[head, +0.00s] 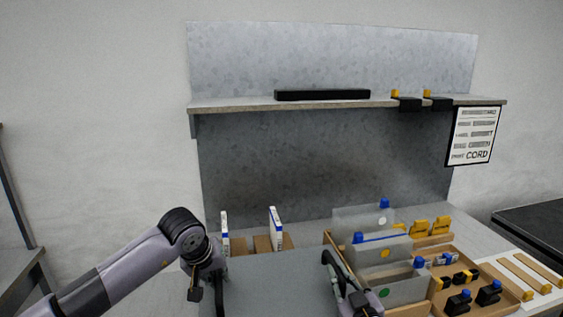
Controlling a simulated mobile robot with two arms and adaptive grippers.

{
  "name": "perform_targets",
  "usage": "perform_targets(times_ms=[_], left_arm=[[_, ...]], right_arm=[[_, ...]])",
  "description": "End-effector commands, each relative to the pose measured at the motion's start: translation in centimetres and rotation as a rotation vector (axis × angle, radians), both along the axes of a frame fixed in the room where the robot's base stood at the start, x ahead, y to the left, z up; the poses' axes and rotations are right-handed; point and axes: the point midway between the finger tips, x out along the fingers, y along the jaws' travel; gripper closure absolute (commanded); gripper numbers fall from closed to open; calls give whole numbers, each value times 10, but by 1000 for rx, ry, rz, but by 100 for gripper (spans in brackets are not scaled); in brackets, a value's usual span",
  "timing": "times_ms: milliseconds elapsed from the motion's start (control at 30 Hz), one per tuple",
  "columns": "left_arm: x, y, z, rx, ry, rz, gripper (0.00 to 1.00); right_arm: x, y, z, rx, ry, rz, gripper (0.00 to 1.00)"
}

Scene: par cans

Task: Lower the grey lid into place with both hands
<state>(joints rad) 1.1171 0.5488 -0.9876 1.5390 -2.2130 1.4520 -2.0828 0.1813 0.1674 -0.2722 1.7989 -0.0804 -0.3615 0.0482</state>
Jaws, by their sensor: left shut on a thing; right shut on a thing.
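The grey lid (277,286) is a flat, plain panel at the bottom middle of the head view, between my two grippers. Its near part runs out of the frame. My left gripper (218,292) is shut on the lid's left edge. My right gripper (328,268) is shut on its right edge. What lies under the lid is hidden, so I cannot tell whether it touches anything below.
Behind the lid stand two white-and-blue upright pieces (276,226) by brown blocks. To the right, a wooden tray (447,262) holds translucent dividers (378,250) and small black, blue and yellow parts. A shelf (240,104) with a black bar (322,95) spans above.

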Motion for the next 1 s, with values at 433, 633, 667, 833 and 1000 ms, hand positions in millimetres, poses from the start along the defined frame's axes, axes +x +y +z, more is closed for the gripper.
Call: perform_targets(times_ms=[433,633,667,833,1000], left_arm=[[-6,1,-16,11,31,-1,70],[-6,0,-16,10,30,-3,63],[-6,0,-16,10,30,-3,63],[-7,0,-17,10,33,-3,65],[-7,-1,-16,10,33,-5,65]], right_arm=[[-2,5,-4,6,4,10,100],[-2,5,-6,4,9,8,100],[-2,5,-6,4,10,8,100],[-2,4,-9,1,18,6,79],[-2,3,-10,1,19,6,68]])
